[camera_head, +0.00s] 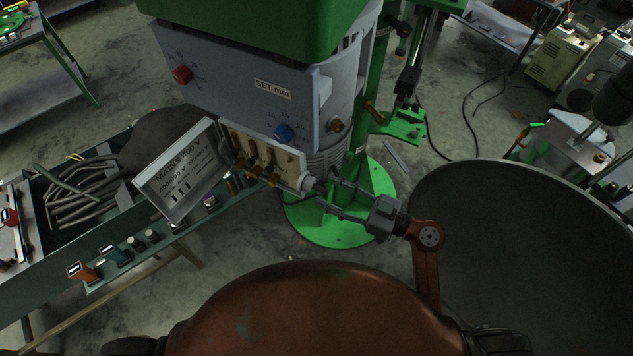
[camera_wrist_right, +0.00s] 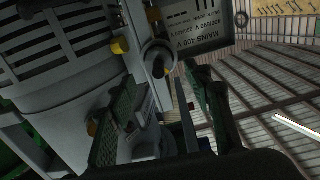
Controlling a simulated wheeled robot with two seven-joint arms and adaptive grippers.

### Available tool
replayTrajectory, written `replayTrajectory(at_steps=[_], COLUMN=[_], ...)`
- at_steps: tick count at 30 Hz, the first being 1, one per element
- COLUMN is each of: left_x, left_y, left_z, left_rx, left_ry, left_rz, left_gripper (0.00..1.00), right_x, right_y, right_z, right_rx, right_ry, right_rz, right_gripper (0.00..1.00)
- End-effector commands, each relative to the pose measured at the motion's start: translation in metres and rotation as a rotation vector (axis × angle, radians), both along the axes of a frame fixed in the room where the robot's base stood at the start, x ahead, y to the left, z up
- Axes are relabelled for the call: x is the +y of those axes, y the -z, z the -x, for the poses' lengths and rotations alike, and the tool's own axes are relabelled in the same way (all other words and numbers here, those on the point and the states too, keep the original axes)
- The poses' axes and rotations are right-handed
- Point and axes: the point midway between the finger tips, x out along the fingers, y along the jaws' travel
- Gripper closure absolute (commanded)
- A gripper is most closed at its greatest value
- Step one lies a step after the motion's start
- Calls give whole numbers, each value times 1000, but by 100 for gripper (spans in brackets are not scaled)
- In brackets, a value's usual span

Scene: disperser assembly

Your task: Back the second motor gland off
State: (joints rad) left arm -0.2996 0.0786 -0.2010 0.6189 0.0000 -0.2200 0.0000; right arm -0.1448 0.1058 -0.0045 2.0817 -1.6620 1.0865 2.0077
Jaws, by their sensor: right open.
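The motor terminal box (camera_head: 265,160) is open on the side of the grey motor, with brass-coloured terminals inside. Its lid (camera_head: 180,170), marked MAINS 400 V, hangs open at the left. A pale grey gland (camera_head: 308,183) sticks out of the box's right side. My right gripper (camera_head: 326,193) is open, its fingertips just right of this gland, with no contact that I can make out. In the right wrist view, a round gland end (camera_wrist_right: 158,58) shows beyond the spread fingers (camera_wrist_right: 163,88). I cannot tell which gland is the second. My left gripper is out of view.
The green machine column (camera_head: 372,160) and its round base stand behind the gripper. A large grey bowl (camera_head: 520,240) stands at the right, close to my right arm.

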Motion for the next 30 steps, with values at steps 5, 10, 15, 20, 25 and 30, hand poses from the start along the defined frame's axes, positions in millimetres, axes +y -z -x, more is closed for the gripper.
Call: replayTrajectory(at_steps=[5, 10, 15, 20, 25, 30], left_x=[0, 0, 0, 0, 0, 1], left_y=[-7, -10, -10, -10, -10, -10], left_z=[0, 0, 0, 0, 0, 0], left_rx=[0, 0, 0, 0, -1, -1], left_ry=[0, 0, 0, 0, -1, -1], left_rz=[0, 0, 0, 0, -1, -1], left_gripper=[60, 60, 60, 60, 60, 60], right_x=[25, 38, 41, 41, 41, 40], right_y=[-2, -1, 0, 0, 0, 0], right_z=[-14, -21, -23, -23, -23, -23], right_rx=[0, 2, 0, 0, 0, 0], right_ry=[0, 1, 1, 1, 1, 1], right_rz=[-4, -3, -1, -1, -1, -1], right_gripper=[54, 54, 54, 54, 65, 77])
